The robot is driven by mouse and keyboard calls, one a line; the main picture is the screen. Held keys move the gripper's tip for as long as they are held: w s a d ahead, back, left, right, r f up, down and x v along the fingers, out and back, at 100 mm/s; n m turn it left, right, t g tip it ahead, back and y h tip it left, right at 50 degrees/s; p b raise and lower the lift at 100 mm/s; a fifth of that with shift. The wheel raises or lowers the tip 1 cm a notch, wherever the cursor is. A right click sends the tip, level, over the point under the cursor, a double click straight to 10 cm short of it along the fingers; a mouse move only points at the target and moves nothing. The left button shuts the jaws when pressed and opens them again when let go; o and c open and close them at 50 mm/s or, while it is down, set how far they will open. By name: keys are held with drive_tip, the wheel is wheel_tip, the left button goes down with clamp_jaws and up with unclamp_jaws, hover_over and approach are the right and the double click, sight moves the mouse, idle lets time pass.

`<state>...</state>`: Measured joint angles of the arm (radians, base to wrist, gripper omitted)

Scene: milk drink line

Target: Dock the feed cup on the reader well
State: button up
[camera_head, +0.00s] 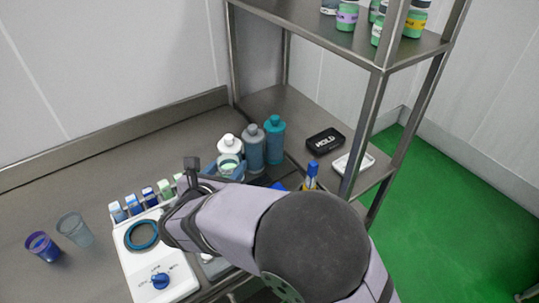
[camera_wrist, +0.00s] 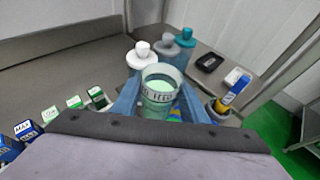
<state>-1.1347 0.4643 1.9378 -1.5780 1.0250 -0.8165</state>
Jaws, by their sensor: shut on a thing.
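The feed cup (camera_wrist: 159,84) is clear, with dark lettering and pale green contents, and stands upright between the blue fingers of my gripper (camera_wrist: 160,108). In the head view the cup (camera_head: 229,163) shows in front of the bottles, partly hidden by my gripper (camera_head: 228,172), which is shut on it. I cannot tell whether its base touches anything. The reader is a white unit (camera_head: 123,262) on the bench at the left, with a blue-ringed round well (camera_head: 141,235) that looks empty. The well lies left of my gripper.
White (camera_head: 229,142), grey (camera_head: 252,148) and teal (camera_head: 274,140) bottles stand behind the cup. Small boxes (camera_head: 134,205) line the reader's back edge. A blue cup (camera_head: 42,246) and a clear cup (camera_head: 75,230) stand left. A black HOLD tray (camera_head: 325,141) and white dish (camera_head: 353,163) sit on the rack.

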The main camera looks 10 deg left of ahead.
drive_tip(key=s+a+f+n+y+p, duration=0.1)
drive_tip(key=s+a+p, duration=0.2)
drive_tip(key=a, duration=0.6)
drive_tip(key=shift+s+n+y+p, duration=0.3)
drive_tip(key=shift+y, duration=0.1)
drive_tip(key=shift+f, duration=0.1)
drive_tip(key=shift+f+b, duration=2)
drive_tip(key=shift+f, duration=0.75)
drive_tip(key=shift+f+b, duration=0.6)
drive_tip(key=shift+b, duration=0.2)
drive_tip(key=o, duration=0.9)
drive_tip(key=shift+s, duration=0.15)
